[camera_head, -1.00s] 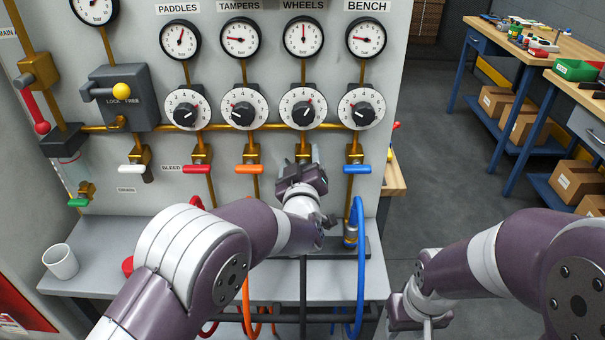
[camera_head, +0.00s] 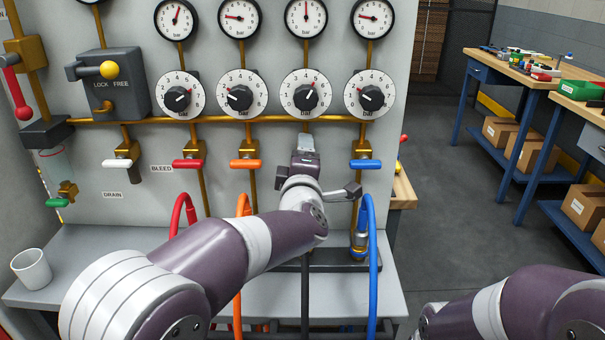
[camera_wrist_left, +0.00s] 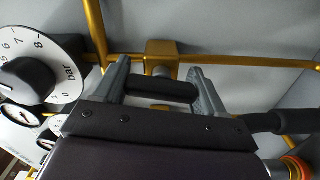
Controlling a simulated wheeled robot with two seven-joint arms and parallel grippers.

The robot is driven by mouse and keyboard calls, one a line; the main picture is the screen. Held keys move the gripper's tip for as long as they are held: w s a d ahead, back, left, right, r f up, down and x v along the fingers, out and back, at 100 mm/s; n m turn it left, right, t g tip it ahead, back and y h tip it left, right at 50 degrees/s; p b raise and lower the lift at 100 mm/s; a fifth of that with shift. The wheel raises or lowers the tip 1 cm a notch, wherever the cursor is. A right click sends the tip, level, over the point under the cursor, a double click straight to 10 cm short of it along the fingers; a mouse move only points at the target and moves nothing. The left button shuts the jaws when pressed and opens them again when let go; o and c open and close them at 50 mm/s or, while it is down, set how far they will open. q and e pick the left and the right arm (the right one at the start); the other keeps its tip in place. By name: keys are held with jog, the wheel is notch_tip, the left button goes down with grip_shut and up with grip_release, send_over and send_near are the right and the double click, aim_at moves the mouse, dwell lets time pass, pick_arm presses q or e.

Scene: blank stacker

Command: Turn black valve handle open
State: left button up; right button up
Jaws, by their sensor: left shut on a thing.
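The black valve handle (camera_wrist_left: 162,90) shows in the left wrist view as a dark bar in front of a brass valve body (camera_wrist_left: 161,50). My left gripper (camera_wrist_left: 160,84) is shut on it, with one grey finger at each end of the bar. In the head view my left gripper (camera_head: 305,152) is at the third valve from the left in the bleed row, below the dial knob under the third gauge. It hides the handle there. My right forearm (camera_head: 500,310) shows at the lower right, and its gripper is out of view.
A red handle (camera_head: 188,163) and an orange handle (camera_head: 246,163) are left of my left gripper; a blue handle (camera_head: 366,163) is close on its right. Hoses, including a blue hose (camera_head: 373,265), hang below. A white cup (camera_head: 32,268) stands on the ledge at left.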

pick_arm(q)
jog(key=shift+f+n+b, duration=0.15)
jog(key=shift+n+b, duration=0.7)
jog(key=shift+n, duration=0.05)
jog(key=o, duration=1)
jog(key=shift+c, duration=0.2)
jog(key=s, duration=1.2)
jog(key=shift+s, duration=0.35)
